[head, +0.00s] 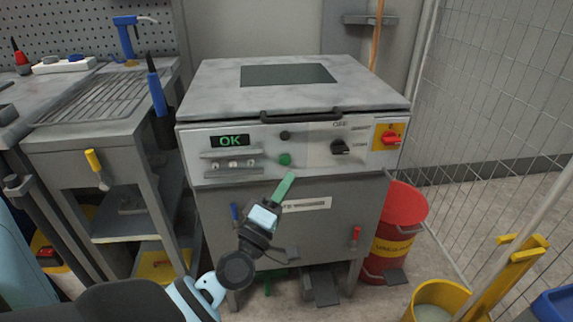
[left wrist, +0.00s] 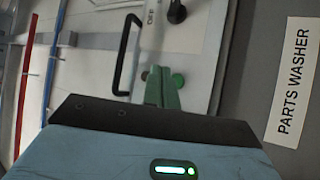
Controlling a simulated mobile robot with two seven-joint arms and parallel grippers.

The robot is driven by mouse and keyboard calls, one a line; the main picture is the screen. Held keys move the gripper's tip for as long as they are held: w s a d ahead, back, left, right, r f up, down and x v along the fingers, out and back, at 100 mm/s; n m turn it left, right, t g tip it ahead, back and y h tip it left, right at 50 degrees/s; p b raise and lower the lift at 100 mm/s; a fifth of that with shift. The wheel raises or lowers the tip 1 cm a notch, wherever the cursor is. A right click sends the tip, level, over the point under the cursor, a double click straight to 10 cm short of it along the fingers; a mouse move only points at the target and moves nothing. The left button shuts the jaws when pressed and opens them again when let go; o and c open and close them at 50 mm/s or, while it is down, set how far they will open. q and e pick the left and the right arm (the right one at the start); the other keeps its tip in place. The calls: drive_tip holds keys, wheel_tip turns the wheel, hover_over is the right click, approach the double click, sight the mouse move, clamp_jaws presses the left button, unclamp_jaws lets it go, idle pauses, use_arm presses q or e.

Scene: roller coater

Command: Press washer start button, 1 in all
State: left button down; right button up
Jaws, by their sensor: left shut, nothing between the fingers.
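The parts washer (head: 300,150) is a grey cabinet with a flat lid and a pale control panel. A round green button (head: 285,159) sits on the panel below a small black knob, and a display reads OK. My left gripper (head: 290,177) has green fingertips that are shut and empty, just below the green button in the head view. In the left wrist view the shut fingers (left wrist: 162,85) point at the panel, with the green button (left wrist: 178,80) showing just beside their tips. I cannot tell whether they touch it. My right gripper is not in view.
The panel also has a black rotary knob (head: 340,147) and a red switch on a yellow plate (head: 389,137). A red bin (head: 402,215) stands right of the washer, a grey bench (head: 95,110) left. A yellow bucket (head: 436,297) and wire fence are at right.

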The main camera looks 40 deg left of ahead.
sight(285, 160)
use_arm(q)
drive_tip(key=w+a, duration=0.2)
drive_tip(key=shift+w+a, duration=0.2)
drive_tip(key=shift+a, duration=0.2)
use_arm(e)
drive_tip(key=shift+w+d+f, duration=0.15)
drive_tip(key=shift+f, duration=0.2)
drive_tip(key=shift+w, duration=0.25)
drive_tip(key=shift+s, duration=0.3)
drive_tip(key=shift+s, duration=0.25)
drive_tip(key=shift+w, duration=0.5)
use_arm(q)
drive_tip(key=shift+w+a, duration=0.1)
